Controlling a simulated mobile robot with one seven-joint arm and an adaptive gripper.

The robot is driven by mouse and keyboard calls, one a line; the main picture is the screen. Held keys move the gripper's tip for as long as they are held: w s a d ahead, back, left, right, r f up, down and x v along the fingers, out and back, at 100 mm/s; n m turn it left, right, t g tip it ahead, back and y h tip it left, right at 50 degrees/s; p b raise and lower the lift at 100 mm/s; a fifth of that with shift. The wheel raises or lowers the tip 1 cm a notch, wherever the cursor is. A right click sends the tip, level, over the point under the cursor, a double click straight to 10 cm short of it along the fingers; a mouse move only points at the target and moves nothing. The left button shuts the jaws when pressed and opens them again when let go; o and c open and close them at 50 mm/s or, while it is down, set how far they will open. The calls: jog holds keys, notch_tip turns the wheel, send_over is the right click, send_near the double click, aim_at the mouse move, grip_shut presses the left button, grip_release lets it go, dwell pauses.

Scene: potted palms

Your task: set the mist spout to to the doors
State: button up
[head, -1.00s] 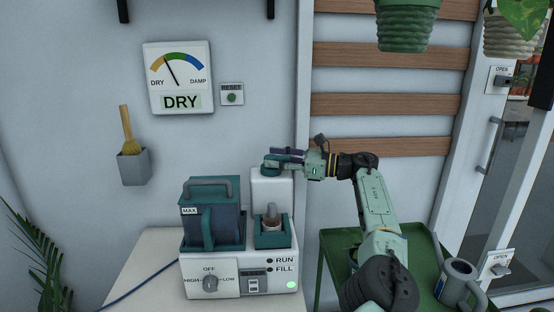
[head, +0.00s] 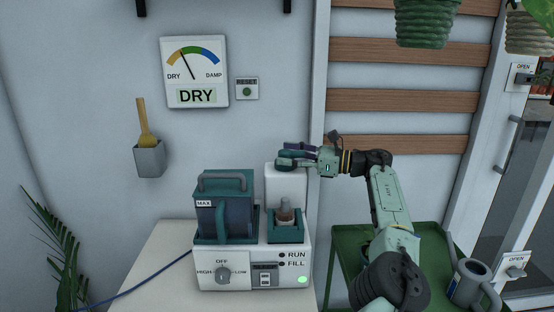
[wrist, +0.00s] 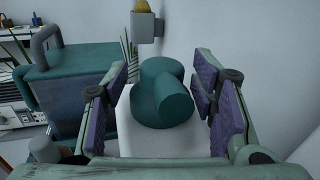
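The mist spout (head: 284,163) is a teal rounded cap with a short stub, on top of the white column (head: 287,184) at the back right of the humidifier (head: 252,256). In the wrist view the spout (wrist: 162,97) sits between my purple-padded fingers, its stub angled towards the camera and slightly right. My gripper (head: 300,154) is open at the column's top, with a finger on each side of the spout and gaps showing. In the head view my fingers partly cover the spout.
The teal tank (head: 226,205) with a handle stands left of the column, close to my gripper. A green cart (head: 350,245) with a watering can (head: 468,284) is at right. The gauge (head: 194,72) reads DRY.

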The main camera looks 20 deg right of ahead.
jog(key=shift+s+d+m+t+h+b, duration=0.1)
jog(key=shift+m+t+h+b, duration=0.3)
jog(key=shift+m+t, duration=0.1)
jog(key=shift+t, duration=0.3)
